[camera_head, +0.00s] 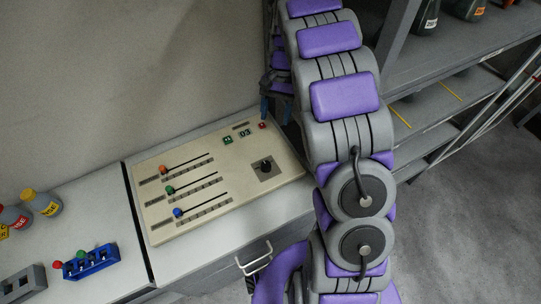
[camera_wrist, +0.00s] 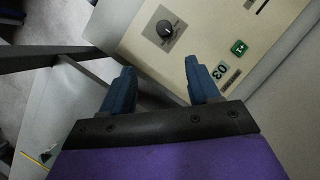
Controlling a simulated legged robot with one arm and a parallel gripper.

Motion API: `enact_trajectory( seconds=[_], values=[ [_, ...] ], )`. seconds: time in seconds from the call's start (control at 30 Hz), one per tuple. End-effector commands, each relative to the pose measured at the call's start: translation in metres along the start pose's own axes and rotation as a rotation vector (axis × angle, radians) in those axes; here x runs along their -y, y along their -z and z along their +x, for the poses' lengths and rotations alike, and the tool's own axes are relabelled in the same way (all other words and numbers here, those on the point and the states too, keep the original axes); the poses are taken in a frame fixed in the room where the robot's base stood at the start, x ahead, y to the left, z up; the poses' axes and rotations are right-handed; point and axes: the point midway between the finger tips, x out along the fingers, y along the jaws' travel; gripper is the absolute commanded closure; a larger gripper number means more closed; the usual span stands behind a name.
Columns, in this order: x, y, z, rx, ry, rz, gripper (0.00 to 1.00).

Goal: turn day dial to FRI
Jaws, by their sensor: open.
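The day dial is a small black knob (camera_head: 266,165) on a grey square plate at the right side of the beige control panel (camera_head: 160,232). The knob also shows in the wrist view (camera_wrist: 164,29), near the top middle, with tiny lettering around it that I cannot read. My gripper (camera_wrist: 160,85) is open and empty, with its two blue fingers spread apart. The knob lies beyond the fingertips and apart from them. In the head view my gripper (camera_head: 278,95) is partly hidden by my arm, behind the panel's upper right corner.
The panel has red, green and blue sliders (camera_head: 170,189), green buttons, a red button (camera_head: 262,125) and a display (camera_head: 244,133) reading 03. Bottles (camera_head: 42,203) and a blue rack (camera_head: 92,262) stand at left. A shelf unit (camera_head: 450,88) is at right.

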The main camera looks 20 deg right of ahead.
Motion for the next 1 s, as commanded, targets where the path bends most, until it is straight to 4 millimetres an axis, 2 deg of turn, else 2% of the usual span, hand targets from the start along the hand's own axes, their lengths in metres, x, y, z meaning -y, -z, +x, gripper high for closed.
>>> enact_trajectory(
  seconds=[0.1, 0.27, 0.5, 0.8, 1.0],
  values=[
    [0.004, 0.002, 0.005, 0.002, -0.001, 0.002, 0.39],
    [0.000, 0.004, 0.020, 0.009, 0.002, 0.003, 0.39],
    [-0.007, 0.008, 0.065, 0.017, 0.006, 0.001, 0.39],
    [-0.002, 0.005, 0.125, 0.012, 0.003, 0.002, 0.39],
    [0.000, 0.004, 0.158, 0.011, 0.002, 0.002, 0.39]
  ],
)
